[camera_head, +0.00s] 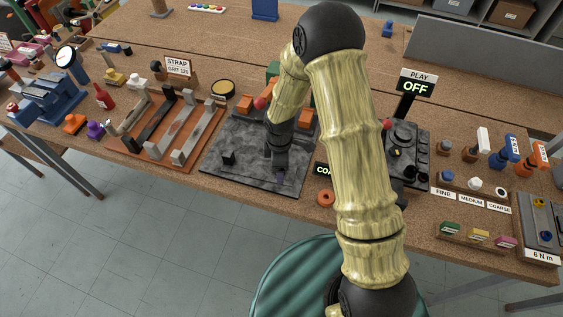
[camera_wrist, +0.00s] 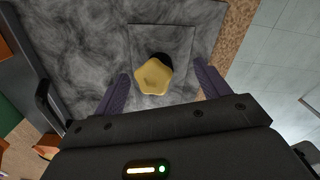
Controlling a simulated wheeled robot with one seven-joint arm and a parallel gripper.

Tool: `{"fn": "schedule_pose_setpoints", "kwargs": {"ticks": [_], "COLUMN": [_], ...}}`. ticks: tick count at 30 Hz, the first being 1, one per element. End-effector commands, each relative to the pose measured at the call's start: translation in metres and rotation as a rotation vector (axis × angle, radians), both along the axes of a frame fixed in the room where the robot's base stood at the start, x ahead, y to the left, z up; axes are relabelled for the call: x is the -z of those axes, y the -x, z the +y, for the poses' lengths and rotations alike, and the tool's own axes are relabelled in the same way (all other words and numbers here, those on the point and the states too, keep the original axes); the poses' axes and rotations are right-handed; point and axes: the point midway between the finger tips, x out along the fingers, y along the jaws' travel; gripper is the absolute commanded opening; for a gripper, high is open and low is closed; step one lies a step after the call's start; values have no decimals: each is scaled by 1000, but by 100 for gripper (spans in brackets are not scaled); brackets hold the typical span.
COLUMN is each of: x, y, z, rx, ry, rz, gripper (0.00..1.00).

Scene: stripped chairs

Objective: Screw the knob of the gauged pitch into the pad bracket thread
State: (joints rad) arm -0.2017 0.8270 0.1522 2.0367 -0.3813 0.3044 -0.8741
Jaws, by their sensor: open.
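In the wrist view a yellow lobed knob (camera_wrist: 153,78) sits over a square plate (camera_wrist: 176,42) on a marbled grey slab. A dark round shape shows at its far edge; I cannot tell whether it is thread or shadow. My gripper (camera_wrist: 161,72) is open, its purple fingers on either side of the knob, with gaps on both sides. In the head view my gripper (camera_head: 279,174) points down over the front right of the grey slab (camera_head: 240,160), and the knob is hidden there. A black sign reading "COA" (camera_head: 321,169) is partly hidden by my arm. I cannot tell how far the knob is threaded.
A small black block (camera_head: 228,158) stands on the slab. A brown rack with grey bars (camera_head: 172,135) is left. At right are a "PLAY OFF" sign (camera_head: 416,82) and a "MEDIUM" label (camera_head: 471,200) between "FINE" and "COARSE".

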Motion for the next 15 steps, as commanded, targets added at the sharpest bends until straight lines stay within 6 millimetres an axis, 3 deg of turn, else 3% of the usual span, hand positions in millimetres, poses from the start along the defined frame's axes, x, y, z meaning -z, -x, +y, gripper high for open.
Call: {"fn": "schedule_pose_setpoints", "kwargs": {"ticks": [5, 15], "x": [-2, -1], "y": [0, 0], "z": [0, 0], "rx": [-219, -261], "ry": [-1, 0], "rz": [1, 0], "gripper": [75, 75]}}
